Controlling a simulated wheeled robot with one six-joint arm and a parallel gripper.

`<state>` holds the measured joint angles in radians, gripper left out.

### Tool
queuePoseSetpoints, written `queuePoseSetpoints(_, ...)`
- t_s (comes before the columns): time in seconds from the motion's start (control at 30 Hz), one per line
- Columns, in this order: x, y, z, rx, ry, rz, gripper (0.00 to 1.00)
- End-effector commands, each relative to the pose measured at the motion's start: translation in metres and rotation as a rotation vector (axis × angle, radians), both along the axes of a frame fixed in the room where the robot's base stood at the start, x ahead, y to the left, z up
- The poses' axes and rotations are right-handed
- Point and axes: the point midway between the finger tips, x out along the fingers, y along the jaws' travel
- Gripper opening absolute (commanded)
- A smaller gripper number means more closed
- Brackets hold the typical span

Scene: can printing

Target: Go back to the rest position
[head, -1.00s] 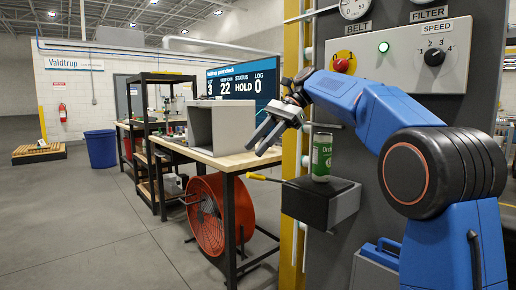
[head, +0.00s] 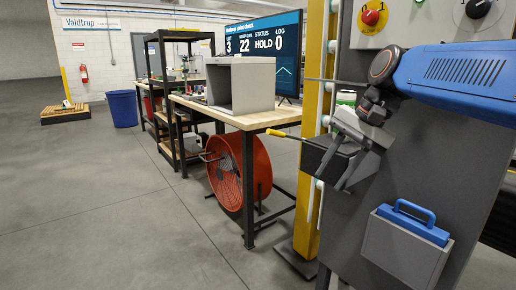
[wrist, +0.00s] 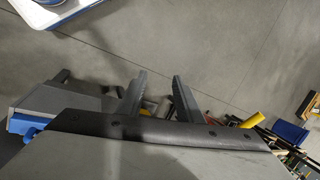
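My gripper (head: 331,183) hangs at the right of the head view, with its fingers pointing down and left. The fingers are apart with nothing between them. In the wrist view the two fingers (wrist: 158,78) also stand apart over the grey floor. A green can (head: 346,98) shows only its top behind my gripper. The small black and grey shelf (head: 320,156) under it is partly hidden by my gripper. My blue arm comes in from the right edge, in front of the grey panel.
A grey panel (head: 420,165) carries a blue-handled grey box (head: 400,250) low down and a red button (head: 370,17) higher up. A yellow post (head: 308,215) stands left of it. A workbench (head: 235,119) with a grey box and a red fan (head: 236,172) are beyond.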

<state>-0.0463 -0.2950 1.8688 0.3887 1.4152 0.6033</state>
Motion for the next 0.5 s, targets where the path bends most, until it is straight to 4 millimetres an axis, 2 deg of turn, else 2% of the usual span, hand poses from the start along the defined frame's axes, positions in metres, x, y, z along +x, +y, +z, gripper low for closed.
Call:
queuePoseSetpoints(0.03, -0.014, -0.008, -0.011, -0.028, -0.029, 0.019, 0.33)
queuePoseSetpoints(0.1, -0.031, -0.019, -0.028, -0.072, -0.07, 0.052, 0.33)
queuePoseSetpoints(0.5, -0.124, -0.079, -0.136, -0.345, -0.275, 0.29, 0.33)
